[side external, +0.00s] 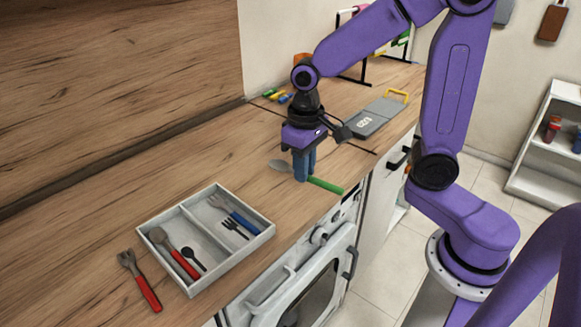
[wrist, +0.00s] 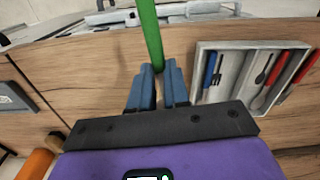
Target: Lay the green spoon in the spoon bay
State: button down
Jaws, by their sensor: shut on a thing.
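The green spoon has a green handle (side external: 326,185) and a grey bowl (side external: 281,165). My gripper (side external: 303,176) points down and is shut on it near the middle. I cannot tell whether the spoon touches the counter. In the wrist view the green handle (wrist: 150,35) runs up from between the blue fingers (wrist: 160,75); the bowl is hidden there. The grey tray (side external: 230,254) stands left of my gripper, with two bays. One bay holds a red-handled spoon (side external: 178,256) and a small black spoon (side external: 193,258). The other holds a blue-handled fork (side external: 236,214) and a small black fork (side external: 234,229).
A red-handled fork (side external: 140,281) lies on the counter outside the tray. A grey board with a yellow handle (side external: 376,115) lies behind my gripper. The counter between tray and gripper is clear.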

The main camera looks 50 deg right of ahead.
jog(key=shift+s+r, duration=0.1)
jog(key=shift+s, duration=0.1)
jog(key=shift+w+a+r, duration=0.1)
jog(key=shift+a, duration=0.1)
jog(key=w+a, duration=0.8)
jog(key=a, duration=0.2)
jog(key=m, duration=0.1)
send_over(193, 243)
jog(key=shift+f, duration=5.7)
jog(key=shift+f, duration=0.6)
jog(key=c, duration=1)
grip_release()
jog(key=shift+r, duration=0.1)
